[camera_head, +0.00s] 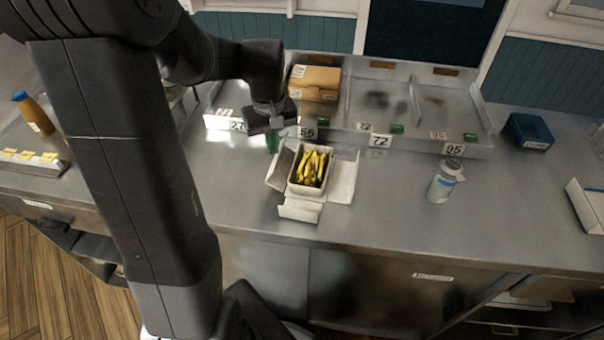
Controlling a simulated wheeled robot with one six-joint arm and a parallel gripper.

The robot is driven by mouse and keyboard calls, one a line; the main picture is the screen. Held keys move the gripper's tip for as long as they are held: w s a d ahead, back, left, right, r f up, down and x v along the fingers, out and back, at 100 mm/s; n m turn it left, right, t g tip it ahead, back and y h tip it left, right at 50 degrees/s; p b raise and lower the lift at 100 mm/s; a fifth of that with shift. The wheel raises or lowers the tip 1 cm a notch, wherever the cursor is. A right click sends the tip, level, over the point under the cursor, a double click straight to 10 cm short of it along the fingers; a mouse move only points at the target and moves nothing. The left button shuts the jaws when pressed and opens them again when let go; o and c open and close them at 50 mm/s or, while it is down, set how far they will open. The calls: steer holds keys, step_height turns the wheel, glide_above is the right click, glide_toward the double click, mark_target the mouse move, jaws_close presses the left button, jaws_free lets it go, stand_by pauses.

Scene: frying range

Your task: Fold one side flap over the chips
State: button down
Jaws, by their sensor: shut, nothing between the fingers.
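An open white box (294,190) of yellow chips (311,168) stands on the steel counter. Its right side flap (344,181) spreads outward to the right. Its left flap (279,169) leans outward to the left and stands partly raised. The front flap (299,210) hangs out toward the counter's front edge. My gripper (272,126) is above and behind the box, a little to its left, apart from it. It is shut and empty. The fingertips are small and dark here, and the back flap is hard to make out.
A brown box (314,83) sits in the steel bay unit (345,115) behind, with numbered cards along its front. A white shaker (444,182) stands to the right. An orange-brown bottle (34,114) is at far left. The counter between the box and shaker is clear.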

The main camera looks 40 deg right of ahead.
steer(key=shift+s+d+r, duration=0.25)
steer(key=shift+s, duration=0.15)
steer(key=shift+s+d, duration=0.1)
steer(key=shift+s+d+r+p, duration=0.2)
steer(key=shift+s+d, duration=0.15)
steer(key=shift+s, duration=0.15)
steer(key=shift+s+d+r+p, duration=0.1)
steer(key=shift+s+d+p, duration=0.15)
steer(key=shift+s, duration=0.2)
steer(key=shift+s+d, duration=0.1)
steer(key=shift+f, duration=0.1)
steer(key=shift+s+d+f, duration=0.15)
steer(key=shift+s+d, duration=0.45)
steer(key=shift+s, duration=0.2)
